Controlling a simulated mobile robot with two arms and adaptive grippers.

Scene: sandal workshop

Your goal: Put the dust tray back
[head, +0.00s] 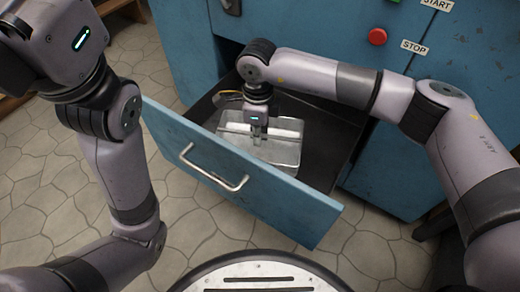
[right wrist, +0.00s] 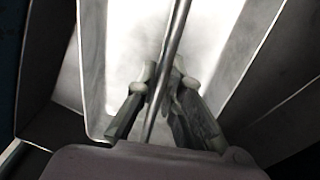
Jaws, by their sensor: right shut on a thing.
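The dust tray (head: 286,153) is a shiny, open metal tray. It sits within the open blue drawer (head: 232,176), behind its front panel; I cannot tell whether it rests on the drawer floor. My right gripper (head: 258,138) points down into the tray. In the right wrist view, its fingers (right wrist: 164,92) are shut on the tray's thin metal bar (right wrist: 174,45), with the tray's pale floor and walls (right wrist: 92,65) around it. The fingers hide part of the bar. My left arm stands at the left; its gripper fingers are outside the view.
The blue cabinet (head: 185,45) stands behind the drawer, with a red stop button (head: 377,37) at its upper right. A metal handle (head: 213,170) juts from the drawer front. Dark drawer floor (head: 325,140) shows bare right of the tray. Stone floor (head: 50,175) lies left.

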